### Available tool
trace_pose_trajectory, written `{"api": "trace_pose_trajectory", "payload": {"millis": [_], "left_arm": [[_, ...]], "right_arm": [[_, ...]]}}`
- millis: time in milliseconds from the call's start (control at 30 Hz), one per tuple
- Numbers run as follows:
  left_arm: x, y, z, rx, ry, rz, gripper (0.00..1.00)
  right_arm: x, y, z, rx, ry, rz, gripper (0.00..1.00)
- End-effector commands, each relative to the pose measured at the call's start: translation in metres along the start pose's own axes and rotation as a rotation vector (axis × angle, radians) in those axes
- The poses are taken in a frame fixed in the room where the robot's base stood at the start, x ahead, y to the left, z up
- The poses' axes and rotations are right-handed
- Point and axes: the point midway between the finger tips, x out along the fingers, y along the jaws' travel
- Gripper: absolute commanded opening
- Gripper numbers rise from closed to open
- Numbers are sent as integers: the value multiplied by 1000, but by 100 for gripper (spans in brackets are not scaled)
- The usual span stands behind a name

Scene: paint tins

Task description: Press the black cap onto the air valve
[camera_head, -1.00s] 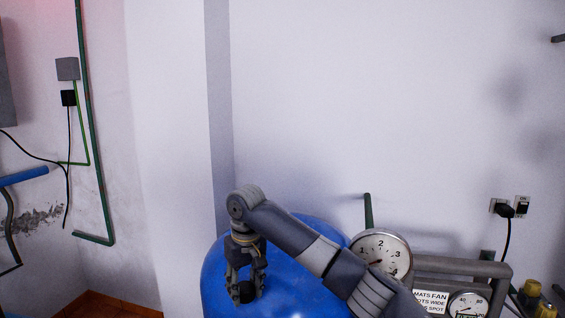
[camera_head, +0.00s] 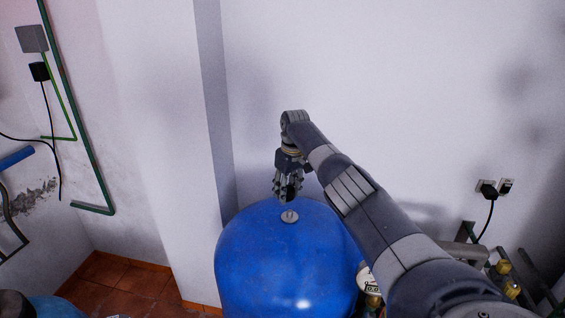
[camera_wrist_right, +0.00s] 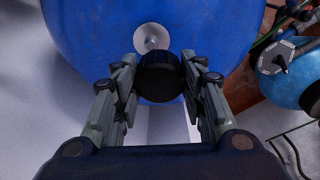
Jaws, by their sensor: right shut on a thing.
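The air valve (camera_head: 290,216) is a small pale metal disc with a central stem on top of the big blue tank (camera_head: 285,265). My right gripper (camera_head: 287,195) is shut on the black cap (camera_wrist_right: 160,76), a round, dark piece between its fingertips. In the head view the cap is small and dark, just above the valve in the picture. In the right wrist view the valve (camera_wrist_right: 152,38) shows bare beyond the cap, and they look apart; the exact height between them is unclear. My left gripper is not in view.
A white wall and pillar (camera_head: 165,140) stand behind the tank. My right arm partly covers a gauge (camera_head: 372,284) and pipes at the right. A smaller blue vessel (camera_wrist_right: 285,75) shows at the right of the wrist view. The air left of my right gripper is clear.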

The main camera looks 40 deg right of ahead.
Motion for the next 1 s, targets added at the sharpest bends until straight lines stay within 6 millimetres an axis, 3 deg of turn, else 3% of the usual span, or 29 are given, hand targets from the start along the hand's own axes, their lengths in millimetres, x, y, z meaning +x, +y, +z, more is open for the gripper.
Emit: {"api": "trace_pose_trajectory", "payload": {"millis": [33,100,700,1000], "left_arm": [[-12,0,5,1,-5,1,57],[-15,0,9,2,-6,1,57],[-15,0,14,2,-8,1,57],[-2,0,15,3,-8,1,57]], "right_arm": [[-9,5,2,-3,-1,-1,21],[-10,9,5,-9,-2,-2,21],[-8,13,9,-12,0,-3,21],[15,13,11,-12,-1,-3,21]]}}
